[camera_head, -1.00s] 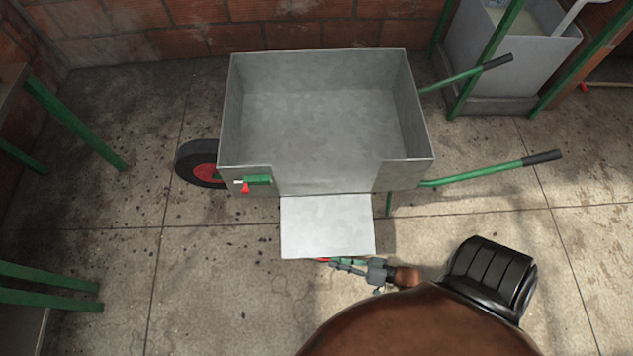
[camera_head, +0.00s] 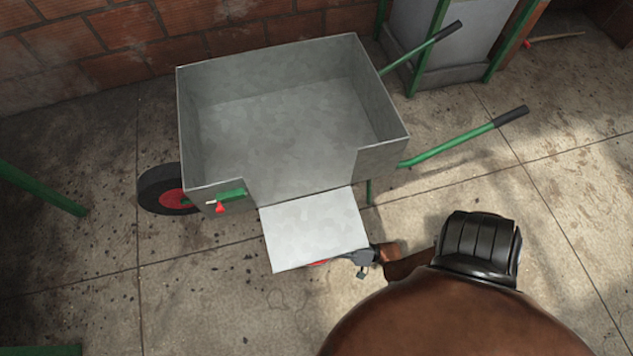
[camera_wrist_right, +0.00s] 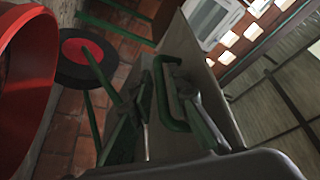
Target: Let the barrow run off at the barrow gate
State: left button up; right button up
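The barrow is a grey metal box (camera_head: 285,90) with a black wheel (camera_head: 155,188) with red hub at its left and green handles (camera_head: 455,142) at its right. The box looks empty. Its gate, a pale flap (camera_head: 314,228), hangs out from the near side, leaving a gap in the wall. A green latch with a red knob (camera_head: 220,207) is left of the gap. My right gripper (camera_head: 363,258) is at the flap's lower right edge, its fingertips hidden beneath. In the right wrist view, a green looped handle (camera_wrist_right: 172,95) is between or beside its fingers; its grip is unclear. My left gripper is out of view.
A brick wall (camera_head: 190,35) runs behind the barrow. A grey tank with green legs (camera_head: 432,60) stands at the back right. Green legs (camera_head: 40,190) show at the left. A large red curved surface (camera_wrist_right: 25,75) fills the right wrist view's left side.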

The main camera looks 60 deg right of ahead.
jog(key=shift+w+r, duration=0.1)
jog(key=shift+w, duration=0.1)
grip_shut()
dwell(0.6)
